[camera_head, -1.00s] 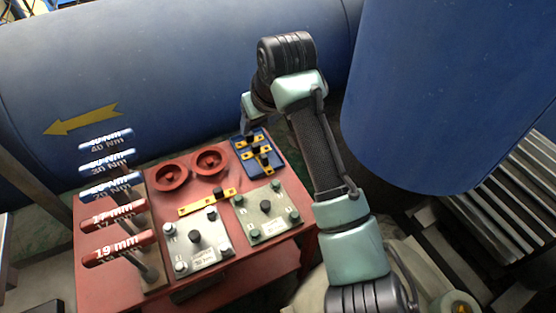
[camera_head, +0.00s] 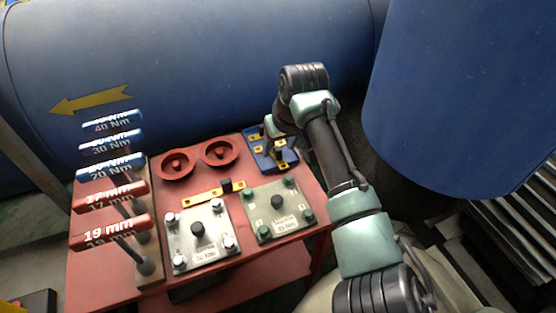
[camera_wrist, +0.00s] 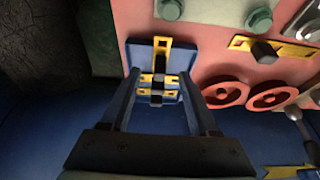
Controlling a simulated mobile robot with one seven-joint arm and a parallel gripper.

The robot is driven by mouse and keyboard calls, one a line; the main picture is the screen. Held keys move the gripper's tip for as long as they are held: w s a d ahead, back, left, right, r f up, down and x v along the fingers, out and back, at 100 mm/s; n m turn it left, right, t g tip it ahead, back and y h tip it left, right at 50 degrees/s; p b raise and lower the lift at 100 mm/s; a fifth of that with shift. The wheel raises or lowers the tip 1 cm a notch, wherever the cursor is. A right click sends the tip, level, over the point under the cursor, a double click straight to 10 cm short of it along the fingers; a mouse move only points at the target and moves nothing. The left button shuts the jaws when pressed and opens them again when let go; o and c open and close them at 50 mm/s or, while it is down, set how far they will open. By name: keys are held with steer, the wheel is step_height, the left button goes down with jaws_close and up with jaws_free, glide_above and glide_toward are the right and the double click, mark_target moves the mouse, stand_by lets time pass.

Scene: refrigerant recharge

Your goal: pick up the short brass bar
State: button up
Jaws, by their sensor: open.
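A blue tray (camera_head: 252,134) lies at the back right corner of the red table and also shows in the wrist view (camera_wrist: 133,52). It holds brass bars with dark knobs. In the wrist view one bar (camera_wrist: 163,63) points away from me, and two shorter bars (camera_wrist: 145,92) lie crosswise, close together. Which one is the short brass bar is hard to tell. My gripper (camera_wrist: 160,80) is open, its fingers on either side of the crosswise bars, with nothing visibly held.
A longer brass bar (camera_head: 203,194) with a dark knob lies on the red table (camera_head: 110,270). Two red round parts (camera_head: 220,152), a silver plate (camera_head: 184,243) and a green plate (camera_head: 262,222) are nearby. Labelled tools (camera_head: 110,230) stand left. Large blue tanks (camera_head: 200,60) rise behind and right.

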steer(key=b+x, duration=0.1)
steer(key=x, duration=0.1)
steer(key=shift+w+f, duration=0.1)
steer(key=shift+f, duration=0.2)
steer(key=shift+c, duration=0.2)
jaws_close()
